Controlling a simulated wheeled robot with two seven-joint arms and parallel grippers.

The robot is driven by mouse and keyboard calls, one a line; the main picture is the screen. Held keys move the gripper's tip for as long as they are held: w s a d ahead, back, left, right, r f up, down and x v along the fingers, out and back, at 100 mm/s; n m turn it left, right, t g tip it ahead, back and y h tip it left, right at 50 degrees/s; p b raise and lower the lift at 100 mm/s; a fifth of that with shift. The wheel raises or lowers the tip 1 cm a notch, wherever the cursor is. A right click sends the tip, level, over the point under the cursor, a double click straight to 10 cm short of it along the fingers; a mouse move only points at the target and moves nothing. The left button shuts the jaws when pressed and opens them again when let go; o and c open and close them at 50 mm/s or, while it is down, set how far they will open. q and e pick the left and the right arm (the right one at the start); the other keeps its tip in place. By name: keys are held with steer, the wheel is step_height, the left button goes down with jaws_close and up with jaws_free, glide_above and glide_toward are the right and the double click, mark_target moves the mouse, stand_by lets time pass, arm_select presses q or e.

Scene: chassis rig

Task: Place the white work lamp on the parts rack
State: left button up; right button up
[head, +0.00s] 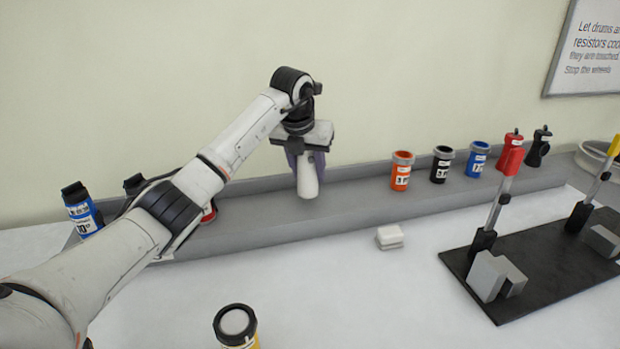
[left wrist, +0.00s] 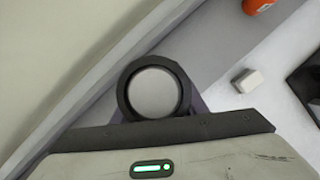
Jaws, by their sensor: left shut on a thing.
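The white work lamp (head: 308,182) is in my left gripper (head: 305,160), upright with a slight tilt, in front of the wall. The parts rack (head: 350,208) is the long grey ledge along the wall. The lamp's lower end shows against the rack; I cannot tell whether it touches. In the left wrist view, a dark ring around a pale disc (left wrist: 154,92), seemingly the lamp's end, sits at the gripper's front edge. The fingers are mostly hidden. My right gripper is not in view.
On the rack's right stand an orange canister (head: 401,172), a black one (head: 441,165) and a blue one (head: 478,160). A white block (head: 390,237) lies in front. A black baseplate (head: 545,262) with stands is at right, a yellow-sided canister (head: 237,326) at front. The rack's middle looks clear.

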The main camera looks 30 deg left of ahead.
mark_target(305, 159)
arm_select(q)
steer(key=shift+f, duration=1.15)
steer(key=shift+f, duration=0.2)
steer(key=o, duration=1.3)
steer(key=v, duration=1.1)
steer(key=shift+w+r+b, duration=0.1)
steer(key=shift+r+b, duration=0.05)
steer(key=shift+b, duration=0.15)
steer(key=shift+s+d+r, duration=0.1)
steer(key=shift+s+r, duration=0.15)
steer(key=shift+r, duration=0.25)
